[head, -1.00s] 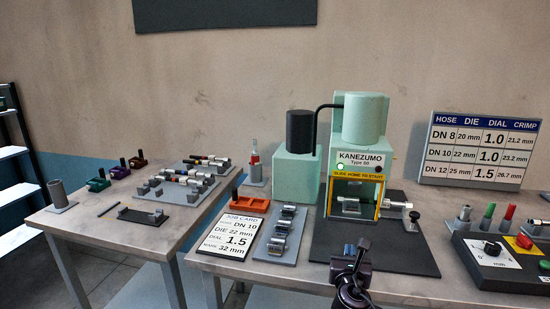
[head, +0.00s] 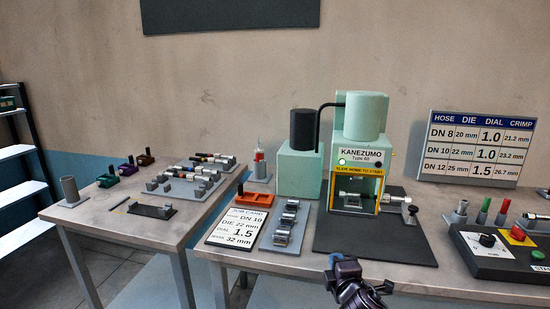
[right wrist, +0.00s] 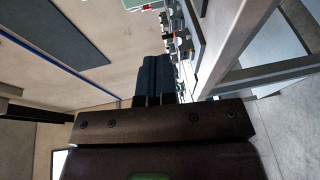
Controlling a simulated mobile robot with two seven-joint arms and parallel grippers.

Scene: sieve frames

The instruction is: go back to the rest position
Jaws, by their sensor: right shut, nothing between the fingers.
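My right gripper (head: 333,270) shows at the bottom of the head view, in front of the bench's front edge and below the crimping press (head: 357,154). It holds nothing and is apart from the bench. In the right wrist view its dark fingers (right wrist: 152,80) are together with no object between them. My left gripper is not in any view.
The right bench (head: 285,262) carries the press, a job card (head: 237,227), a die rack (head: 285,228) and a control box (head: 505,250). The left table (head: 95,215) holds hose parts and fittings. White shelves (head: 15,150) stand at far left.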

